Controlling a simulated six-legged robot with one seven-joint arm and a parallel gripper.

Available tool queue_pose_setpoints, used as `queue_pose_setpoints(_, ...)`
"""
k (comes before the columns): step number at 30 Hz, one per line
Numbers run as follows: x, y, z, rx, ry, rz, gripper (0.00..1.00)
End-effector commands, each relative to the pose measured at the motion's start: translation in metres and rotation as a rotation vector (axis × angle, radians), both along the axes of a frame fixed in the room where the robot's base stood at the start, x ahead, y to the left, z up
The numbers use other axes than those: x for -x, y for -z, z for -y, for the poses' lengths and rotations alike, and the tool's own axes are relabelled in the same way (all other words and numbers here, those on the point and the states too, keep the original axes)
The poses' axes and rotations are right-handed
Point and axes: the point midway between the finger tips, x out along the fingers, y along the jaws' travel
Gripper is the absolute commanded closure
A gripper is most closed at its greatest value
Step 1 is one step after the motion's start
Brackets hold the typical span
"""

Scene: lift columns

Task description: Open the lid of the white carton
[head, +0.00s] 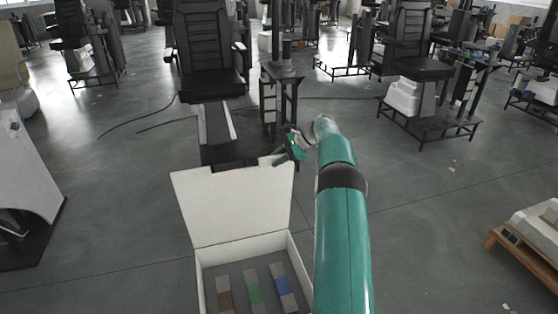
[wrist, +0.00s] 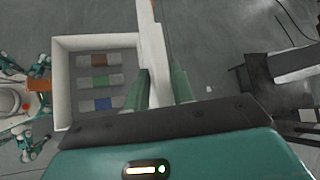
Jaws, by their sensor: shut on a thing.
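The white carton (head: 200,280) stands on the floor at the bottom centre of the head view. Its lid (head: 232,205) is raised roughly upright along the far side. My gripper (head: 286,155) is at the lid's top right corner and shut on its edge. In the wrist view the lid (wrist: 157,60) shows edge-on between the two green fingers of my gripper (wrist: 160,80). The carton (wrist: 60,85) is open to the left of them there. Inside lie a brown-grey block (head: 225,294), a green-grey block (head: 254,287) and a blue-grey block (head: 283,284).
A black chair (head: 209,50) on a lift column stands beyond the carton, with a dark stand (head: 282,75) beside it. More chairs stand farther back. A wooden pallet (head: 520,262) is at the right edge. The floor right of my arm is mostly clear.

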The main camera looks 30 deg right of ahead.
Motion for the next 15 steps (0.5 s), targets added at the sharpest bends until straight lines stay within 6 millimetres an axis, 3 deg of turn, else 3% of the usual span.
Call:
queue_pose_setpoints(13,-0.0001,0.0028,0.0013,0.004,0.003,-0.001,1.00)
queue_pose_setpoints(14,-0.0002,0.0029,0.0013,0.004,0.003,-0.001,0.70)
queue_pose_setpoints(15,-0.0002,0.0031,0.0014,0.004,0.003,-0.003,0.62)
